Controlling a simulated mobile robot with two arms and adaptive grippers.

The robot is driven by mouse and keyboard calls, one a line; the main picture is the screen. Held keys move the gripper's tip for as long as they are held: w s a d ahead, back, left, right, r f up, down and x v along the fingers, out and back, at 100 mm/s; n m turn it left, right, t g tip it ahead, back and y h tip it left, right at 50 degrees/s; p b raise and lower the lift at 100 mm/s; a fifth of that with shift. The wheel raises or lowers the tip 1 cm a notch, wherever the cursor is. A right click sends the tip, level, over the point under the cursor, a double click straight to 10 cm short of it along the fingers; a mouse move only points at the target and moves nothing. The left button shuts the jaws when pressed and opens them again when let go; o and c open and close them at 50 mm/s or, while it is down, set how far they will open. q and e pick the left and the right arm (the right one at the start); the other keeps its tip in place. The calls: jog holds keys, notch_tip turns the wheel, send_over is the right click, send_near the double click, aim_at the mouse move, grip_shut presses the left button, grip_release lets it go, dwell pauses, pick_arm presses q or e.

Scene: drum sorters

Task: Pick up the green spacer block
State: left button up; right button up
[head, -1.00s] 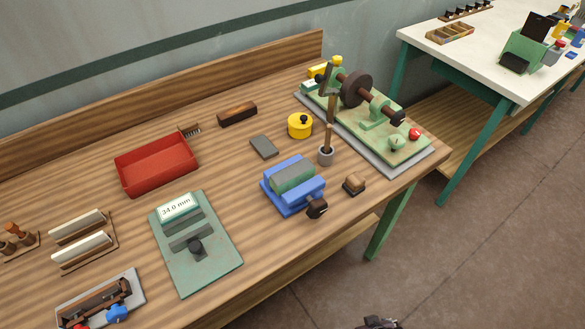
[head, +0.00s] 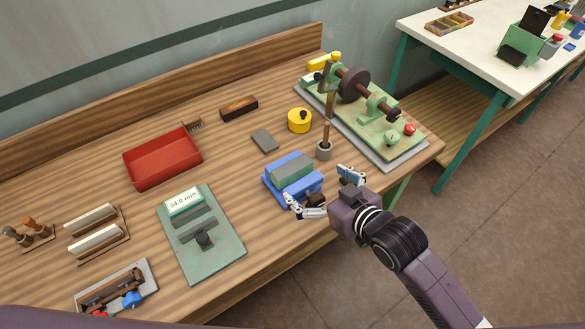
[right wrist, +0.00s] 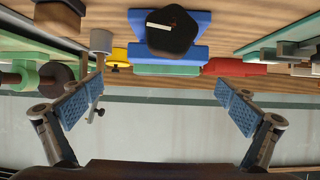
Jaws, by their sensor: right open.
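The green spacer block (head: 292,171), a dull grey-green bar, sits between the jaws of a small blue vise (head: 308,186) near the bench's front edge. My right gripper (head: 325,192) is open and empty at the front right of the vise. One finger shows in front of the vise, the other to its right; the block is not between them. In the right wrist view the two blue finger pads (right wrist: 158,108) are wide apart, with the vise's dark handle knob (right wrist: 172,32) beyond them. My left gripper is not in view.
A grey cup (head: 324,150) with a wooden-handled tool and a yellow pot (head: 299,120) stand behind the vise. A green gauge plate (head: 222,262) lies left, a red tray (head: 163,163) farther back, and a green machine (head: 375,115) at the right.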

aim_at(291, 164)
jog(key=shift+w+a+r+y, duration=0.4)
jog(key=shift+w+a+r, duration=0.1)
jog(key=shift+a+r, duration=0.3)
jog(key=shift+p+x, duration=0.35)
jog(key=shift+x, duration=0.8)
jog(key=p+x, duration=0.1)
jog(key=x, duration=0.3)
jog(key=shift+s+f, duration=0.1)
jog(key=shift+f, duration=0.1)
jog(key=shift+w+a+f, duration=0.25)
jog(key=shift+w+f, duration=0.1)
jog(key=shift+w, duration=0.05)
jog(key=shift+c, duration=0.3)
jog(key=c, duration=1.5)
jog(key=shift+r, duration=0.2)
jog(key=shift+c, duration=1.2)
